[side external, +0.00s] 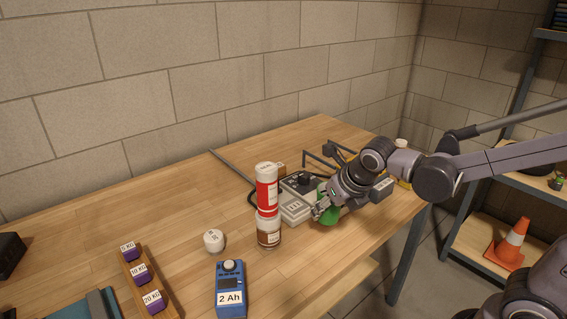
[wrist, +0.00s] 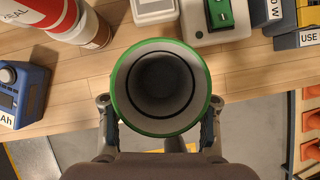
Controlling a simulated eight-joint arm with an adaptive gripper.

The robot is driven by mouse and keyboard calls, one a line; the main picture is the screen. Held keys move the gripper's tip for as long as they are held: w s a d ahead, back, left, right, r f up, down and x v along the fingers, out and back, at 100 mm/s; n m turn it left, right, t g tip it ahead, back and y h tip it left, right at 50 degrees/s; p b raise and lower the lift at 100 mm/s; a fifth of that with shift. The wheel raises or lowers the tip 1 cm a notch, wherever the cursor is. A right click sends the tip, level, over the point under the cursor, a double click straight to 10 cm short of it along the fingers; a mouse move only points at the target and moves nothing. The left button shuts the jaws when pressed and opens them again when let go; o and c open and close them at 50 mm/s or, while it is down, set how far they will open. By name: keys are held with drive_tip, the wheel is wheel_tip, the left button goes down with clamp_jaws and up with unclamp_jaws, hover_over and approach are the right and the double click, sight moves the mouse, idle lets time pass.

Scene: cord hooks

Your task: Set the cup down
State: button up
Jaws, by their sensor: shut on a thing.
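A green cup (side external: 327,211) shows in the side external view near the right front part of the wooden table. In the wrist view I look down into the cup (wrist: 160,120), with its green rim, pale inner wall and dark bottom. My gripper (side external: 320,209) is shut on the cup, with one finger on each side of it in the wrist view (wrist: 158,135). The cup's mouth faces the wrist camera and it looks empty. In the wrist view it overlaps the table's front edge. I cannot tell whether its base touches the table.
A red and white can (side external: 266,190) stacked on a brown-and-white jar (side external: 268,232) stands left of the cup. A grey box (side external: 293,209) is close behind. A blue meter (side external: 230,288) and a white knob-like object (side external: 213,240) are farther left. Bare wood (side external: 310,255) lies in front.

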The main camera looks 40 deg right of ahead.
drive_tip(key=shift+f, duration=4.25)
drive_tip(key=o, duration=1)
drive_tip(key=shift+f, duration=0.15)
